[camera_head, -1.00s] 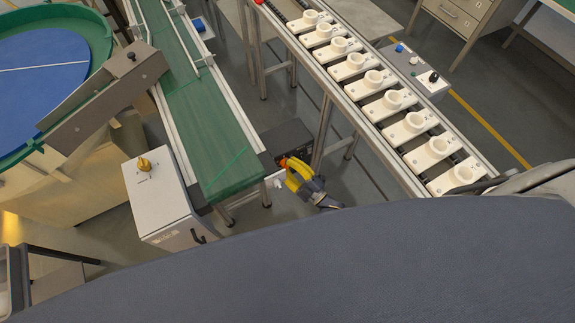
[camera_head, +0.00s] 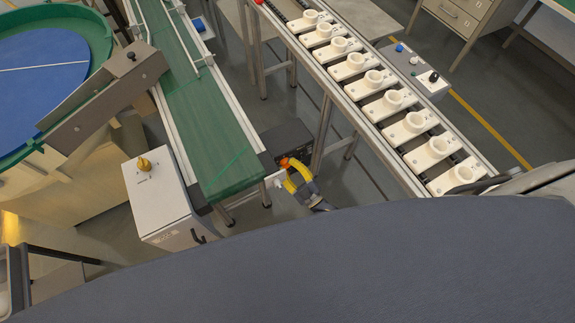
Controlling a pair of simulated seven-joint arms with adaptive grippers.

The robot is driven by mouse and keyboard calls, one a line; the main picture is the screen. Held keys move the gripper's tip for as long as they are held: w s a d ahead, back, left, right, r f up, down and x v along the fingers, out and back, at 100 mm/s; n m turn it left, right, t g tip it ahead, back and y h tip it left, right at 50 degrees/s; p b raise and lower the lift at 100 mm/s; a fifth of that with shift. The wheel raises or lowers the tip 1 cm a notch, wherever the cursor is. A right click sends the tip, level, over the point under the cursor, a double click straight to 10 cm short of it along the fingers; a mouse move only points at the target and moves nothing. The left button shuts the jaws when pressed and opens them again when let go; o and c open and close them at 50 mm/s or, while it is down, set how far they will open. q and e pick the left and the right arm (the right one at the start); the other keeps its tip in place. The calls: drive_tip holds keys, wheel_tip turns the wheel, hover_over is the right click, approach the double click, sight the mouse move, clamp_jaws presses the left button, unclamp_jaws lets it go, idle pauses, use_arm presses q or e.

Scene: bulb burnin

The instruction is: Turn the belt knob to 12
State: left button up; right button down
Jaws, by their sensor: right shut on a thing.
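My right gripper (camera_head: 288,168), yellow and grey, reaches from behind the large dark surface to the near end of the green conveyor belt (camera_head: 205,125). It is shut on a small orange-red knob (camera_head: 284,161) at the front of a dark control box (camera_head: 287,136) beside the belt's end. The gripper hides most of this knob, and its pointer and scale cannot be read. Another knob, yellow (camera_head: 144,163), stands on top of a white cabinet (camera_head: 160,195) left of the belt. My left gripper is out of view.
A rail (camera_head: 320,82) with several white holders (camera_head: 415,123) runs along the right. A small grey control box (camera_head: 415,72) stands beyond it. A blue and green round bowl (camera_head: 45,65) is at the left. A large dark surface (camera_head: 300,260) fills the foreground.

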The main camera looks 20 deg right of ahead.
drive_tip(key=shift+w+a+r, duration=0.1)
drive_tip(key=shift+a+r, duration=0.1)
drive_tip(key=c, duration=1)
unclamp_jaws()
drive_tip(key=shift+d+f, duration=0.1)
drive_tip(key=v, duration=1.2)
